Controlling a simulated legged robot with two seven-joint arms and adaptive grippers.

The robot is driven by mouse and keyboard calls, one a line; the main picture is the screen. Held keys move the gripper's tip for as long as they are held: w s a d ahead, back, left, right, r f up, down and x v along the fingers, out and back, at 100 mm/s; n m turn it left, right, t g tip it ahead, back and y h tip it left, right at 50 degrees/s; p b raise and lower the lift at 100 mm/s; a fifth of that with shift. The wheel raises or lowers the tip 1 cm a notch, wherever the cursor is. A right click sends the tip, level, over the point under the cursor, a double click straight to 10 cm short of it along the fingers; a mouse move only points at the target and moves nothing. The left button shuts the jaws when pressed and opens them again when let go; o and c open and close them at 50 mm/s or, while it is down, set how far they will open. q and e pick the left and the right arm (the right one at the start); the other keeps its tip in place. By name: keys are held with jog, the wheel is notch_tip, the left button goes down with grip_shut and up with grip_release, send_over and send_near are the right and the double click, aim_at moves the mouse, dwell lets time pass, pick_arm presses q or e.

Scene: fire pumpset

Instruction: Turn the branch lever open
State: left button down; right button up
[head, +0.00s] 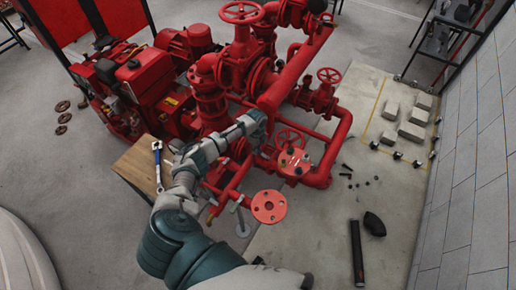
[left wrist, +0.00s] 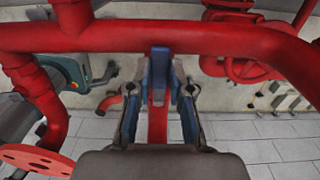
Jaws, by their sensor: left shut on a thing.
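The branch lever (left wrist: 160,66) is a blue handle on the red pipework, in the middle of the left wrist view. My left gripper (left wrist: 160,85) has one finger on each side of the lever and is shut on it. In the head view my left gripper (head: 255,123) reaches in among the red pipes, and the lever is hidden there by the gripper and arm. The red branch pipe (left wrist: 230,40) runs across the left wrist view just behind the lever. My right gripper is not in view.
A wooden stand (head: 135,163) bears a wrench (head: 157,165). A black tube (head: 357,252) and pale blocks (head: 410,132) lie on the floor to the right.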

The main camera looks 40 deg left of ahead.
pick_arm(q)
jog(key=shift+w+r, duration=0.3)
jog(key=c, duration=1.2)
grip_release()
jog(key=shift+o, duration=0.7)
jog(key=shift+s+d+f, duration=0.1)
jog(key=shift+s+d, duration=0.05)
notch_tip(320, 180, up, 12)
jog(key=shift+f, duration=0.1)
